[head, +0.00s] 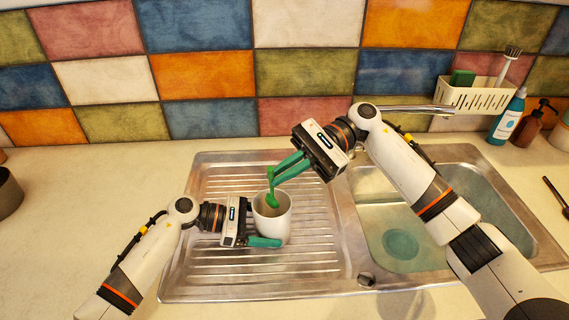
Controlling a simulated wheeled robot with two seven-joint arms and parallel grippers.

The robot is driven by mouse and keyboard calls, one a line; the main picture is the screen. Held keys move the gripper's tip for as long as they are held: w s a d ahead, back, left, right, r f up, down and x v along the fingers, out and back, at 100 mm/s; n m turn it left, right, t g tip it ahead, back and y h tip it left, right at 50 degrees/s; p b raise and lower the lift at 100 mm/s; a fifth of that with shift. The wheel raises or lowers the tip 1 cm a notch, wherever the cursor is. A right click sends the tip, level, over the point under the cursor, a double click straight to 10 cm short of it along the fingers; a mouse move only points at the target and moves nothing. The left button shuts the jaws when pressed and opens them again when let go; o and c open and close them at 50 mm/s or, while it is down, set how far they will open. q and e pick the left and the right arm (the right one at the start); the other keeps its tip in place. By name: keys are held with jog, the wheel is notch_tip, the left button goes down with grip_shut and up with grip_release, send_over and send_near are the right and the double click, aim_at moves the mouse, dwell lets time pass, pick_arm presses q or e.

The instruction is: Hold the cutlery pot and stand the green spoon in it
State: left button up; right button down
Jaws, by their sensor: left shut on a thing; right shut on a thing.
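The white cutlery pot (272,224) stands upright on the ribbed drainer of the metal sink unit. My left gripper (266,222) is shut on the pot from its left side, with one green finger showing along the pot's lower front. My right gripper (276,172) comes from the upper right and is shut on the green spoon (272,201). The spoon hangs with its bowl end down at the pot's mouth. I cannot tell how far it reaches inside. The pot's far inside is partly hidden by the spoon.
The sink basin (430,265) lies to the right under my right arm. A white caddy (476,96) with a brush and sponge is on the tiled wall. A blue bottle (507,118) and a brown bottle (532,124) stand at the back right. A dark pan (8,193) is at far left.

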jog(key=shift+w+f, duration=0.35)
jog(key=shift+f, duration=0.45)
jog(key=shift+w+f, duration=0.3)
jog(key=shift+f, duration=0.5)
jog(key=c, duration=1.5)
grip_release()
jog(key=v, duration=1.2)
